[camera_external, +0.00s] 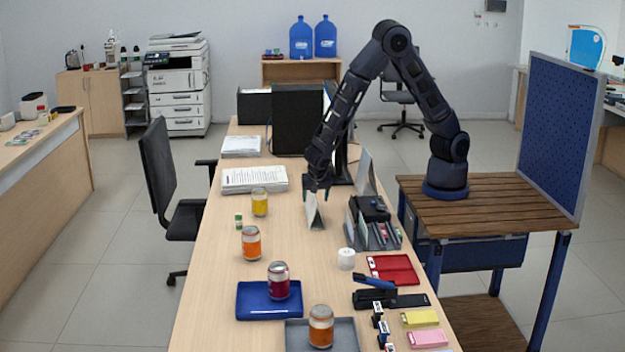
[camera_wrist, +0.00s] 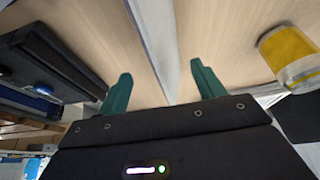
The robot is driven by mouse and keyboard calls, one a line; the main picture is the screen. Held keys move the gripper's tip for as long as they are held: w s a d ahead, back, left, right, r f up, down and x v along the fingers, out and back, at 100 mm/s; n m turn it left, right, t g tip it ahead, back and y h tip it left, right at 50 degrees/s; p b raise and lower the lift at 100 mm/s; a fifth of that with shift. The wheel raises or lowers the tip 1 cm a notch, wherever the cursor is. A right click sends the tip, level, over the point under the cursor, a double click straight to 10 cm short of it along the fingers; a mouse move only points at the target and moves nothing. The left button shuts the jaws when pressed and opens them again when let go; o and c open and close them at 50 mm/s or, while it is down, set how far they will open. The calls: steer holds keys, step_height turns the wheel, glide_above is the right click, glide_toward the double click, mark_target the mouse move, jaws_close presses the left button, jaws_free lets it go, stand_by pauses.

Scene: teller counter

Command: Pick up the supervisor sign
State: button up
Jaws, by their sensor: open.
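The supervisor sign, which I take to be the small grey tent-shaped sign (camera_external: 313,213), stands upright on the counter; its lettering is not readable. My gripper (camera_external: 318,191) points down right at the sign's top, with its fingers open. In the wrist view my gripper (camera_wrist: 163,84) has its two green fingers spread apart. The sign shows edge-on there as a narrow pale strip (camera_wrist: 150,40) running between the fingers. I see a gap on each side of it, so no grip shows.
A yellow can (camera_external: 260,202) stands left of the sign, also in the wrist view (camera_wrist: 291,56). A dark desk organizer (camera_external: 378,236) is close on the right, with a taller grey panel (camera_external: 366,172) behind. A paper stack (camera_external: 254,180) lies left. Bare counter lies in front.

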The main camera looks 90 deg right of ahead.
steer(key=shift+x, duration=2.85)
steer(key=shift+d+r, duration=0.1)
steer(key=shift+d, duration=0.1)
steer(key=c, duration=1.1)
steer(key=shift+r, duration=0.1)
